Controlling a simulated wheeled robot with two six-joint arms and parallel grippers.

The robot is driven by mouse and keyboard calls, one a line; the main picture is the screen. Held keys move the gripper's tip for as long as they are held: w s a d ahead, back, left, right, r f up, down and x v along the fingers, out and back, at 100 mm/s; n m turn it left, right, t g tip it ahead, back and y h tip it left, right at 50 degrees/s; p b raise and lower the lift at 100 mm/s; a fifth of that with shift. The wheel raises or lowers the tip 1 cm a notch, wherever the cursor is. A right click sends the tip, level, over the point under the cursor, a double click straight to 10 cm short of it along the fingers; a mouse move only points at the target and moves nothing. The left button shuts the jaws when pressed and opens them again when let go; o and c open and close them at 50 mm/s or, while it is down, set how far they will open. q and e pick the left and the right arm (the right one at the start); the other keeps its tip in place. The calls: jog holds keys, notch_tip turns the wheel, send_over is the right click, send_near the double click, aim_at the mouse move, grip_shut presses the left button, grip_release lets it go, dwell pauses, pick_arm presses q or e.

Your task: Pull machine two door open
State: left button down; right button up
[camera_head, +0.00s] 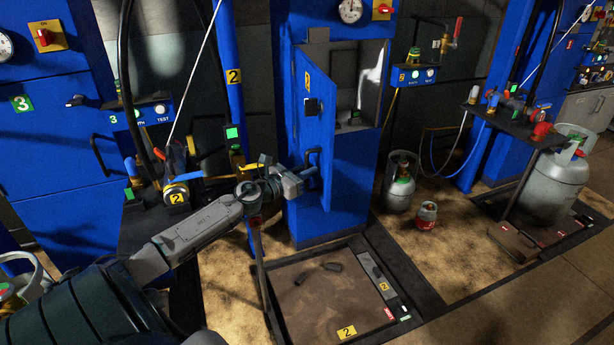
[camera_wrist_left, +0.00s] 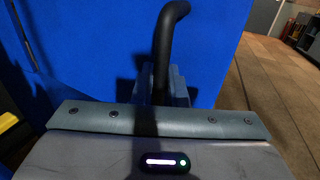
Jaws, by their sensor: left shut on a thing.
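The blue door of machine two (camera_head: 316,135), marked with a yellow 2 label, stands partly open in the head view, and the lit inside of the cabinet (camera_head: 360,90) shows to its right. A black handle (camera_head: 313,157) is on the door's lower part. My left gripper (camera_head: 306,174) is shut on this handle. In the left wrist view the dark curved handle (camera_wrist_left: 163,50) rises from between the fingers (camera_wrist_left: 160,85), in front of the blue door (camera_wrist_left: 100,45). My right gripper is not in view.
A floor scale (camera_head: 320,290) with loose dark pieces lies below the door. A grey gas cylinder (camera_head: 400,185) and a small red one (camera_head: 426,215) stand to the right. Blue machine three (camera_head: 50,150) is at left. A hose stand (camera_head: 175,190) is close left of my gripper.

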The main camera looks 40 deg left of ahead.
pick_arm(q)
jog(key=shift+a+r, duration=0.2)
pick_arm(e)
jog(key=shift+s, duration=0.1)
pick_arm(q)
jog(key=c, duration=1.5)
grip_release()
jog(key=shift+c, duration=0.2)
jog(key=shift+f, duration=0.2)
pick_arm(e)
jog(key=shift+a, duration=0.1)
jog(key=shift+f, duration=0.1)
